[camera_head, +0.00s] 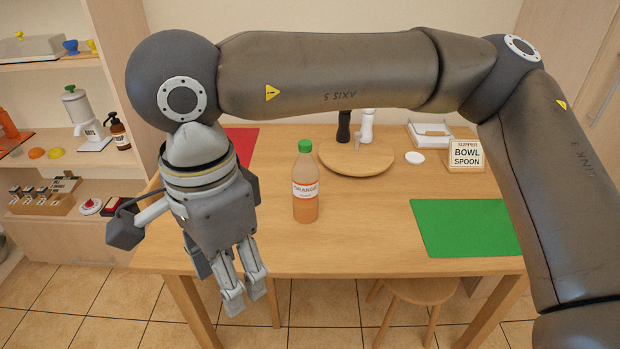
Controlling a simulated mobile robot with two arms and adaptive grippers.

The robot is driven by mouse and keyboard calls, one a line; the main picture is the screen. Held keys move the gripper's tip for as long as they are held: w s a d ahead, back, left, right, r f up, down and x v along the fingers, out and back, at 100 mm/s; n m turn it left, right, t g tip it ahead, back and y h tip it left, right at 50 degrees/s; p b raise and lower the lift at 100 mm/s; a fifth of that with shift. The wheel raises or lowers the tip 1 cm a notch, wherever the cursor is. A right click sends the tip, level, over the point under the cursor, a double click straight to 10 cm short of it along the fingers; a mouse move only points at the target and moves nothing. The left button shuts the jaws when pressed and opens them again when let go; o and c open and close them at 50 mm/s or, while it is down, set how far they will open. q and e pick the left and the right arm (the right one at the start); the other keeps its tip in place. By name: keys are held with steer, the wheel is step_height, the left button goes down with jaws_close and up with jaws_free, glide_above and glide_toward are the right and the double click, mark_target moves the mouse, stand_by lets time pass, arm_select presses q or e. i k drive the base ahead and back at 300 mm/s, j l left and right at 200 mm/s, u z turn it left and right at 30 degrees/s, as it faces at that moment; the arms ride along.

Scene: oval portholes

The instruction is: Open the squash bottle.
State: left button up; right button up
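The squash bottle (305,190) stands upright on the wooden table, left of its middle. It is clear with orange liquid and a white label reading "ORANGE", and its green cap (305,146) sits on top. My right arm comes in from the right, arches over the table and hangs down at the left. Its gripper (246,300) points downward near the table's front left edge, left of and nearer than the bottle, not touching it. Its fingers are apart with nothing between them. My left gripper is not in view.
A round wooden board (350,163) with dark and white mills stands behind the bottle. A green mat (465,228) lies at right, a red mat (243,140) at left, partly hidden by my arm. A "SUPPER BOWL SPOON" sign (466,156) stands at back right. A stool (420,290) is below.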

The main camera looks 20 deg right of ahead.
mark_target(305, 173)
steer(key=i+l, duration=0.5)
steer(key=i, duration=0.15)
steer(key=i+l, duration=0.55)
steer(key=i, duration=0.1)
